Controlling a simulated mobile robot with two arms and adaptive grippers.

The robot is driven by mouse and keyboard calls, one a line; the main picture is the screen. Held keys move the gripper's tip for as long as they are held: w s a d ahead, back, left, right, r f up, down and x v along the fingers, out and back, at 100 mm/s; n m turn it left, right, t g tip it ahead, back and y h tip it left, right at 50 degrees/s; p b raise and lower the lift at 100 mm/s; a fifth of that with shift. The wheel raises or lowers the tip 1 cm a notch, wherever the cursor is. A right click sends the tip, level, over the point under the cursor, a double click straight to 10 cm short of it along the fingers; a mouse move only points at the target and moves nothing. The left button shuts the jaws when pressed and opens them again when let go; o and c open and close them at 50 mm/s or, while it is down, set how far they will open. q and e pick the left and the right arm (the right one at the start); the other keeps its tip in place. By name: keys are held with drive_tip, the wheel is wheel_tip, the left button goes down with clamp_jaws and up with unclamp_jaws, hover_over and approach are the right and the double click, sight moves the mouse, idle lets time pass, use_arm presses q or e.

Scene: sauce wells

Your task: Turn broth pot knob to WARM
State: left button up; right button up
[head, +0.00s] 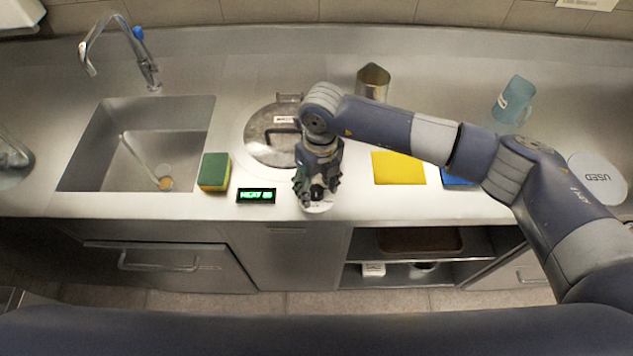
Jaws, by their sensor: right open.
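The broth pot (262,140) is set in the steel counter, with a shiny lid that has a labelled tab at the back. A small display (256,196) in front of it shows green text that seems to begin with HEAT. My right gripper (317,195) points down at the counter's front, right of the display. It is open, over a pale round dial plate (318,208). The fingers hide most of the dial and knob, so I cannot tell the knob's setting or whether the fingers touch it. My left gripper is not in view.
A green and yellow sponge (214,172) lies left of the display, beside the sink (92,150). A yellow cloth (398,168) lies under my right arm. A metal container (373,82), a blue jug (513,100) and a USED disc (597,178) stand behind and right.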

drive_tip(key=shift+f, duration=0.1)
drive_tip(key=c, duration=1.1)
drive_tip(key=shift+f+n+b, duration=0.15)
drive_tip(key=shift+n+b, duration=0.15)
drive_tip(key=shift+b, duration=0.45)
drive_tip(key=n+b, duration=0.8)
drive_tip(key=b, duration=0.6)
drive_tip(key=shift+a+n, duration=0.1)
drive_tip(key=shift+n, duration=0.3)
drive_tip(key=shift+r+n+b, duration=0.2)
drive_tip(key=shift+n+b, duration=1)
drive_tip(key=shift+b, duration=0.05)
drive_tip(key=o, duration=1.1)
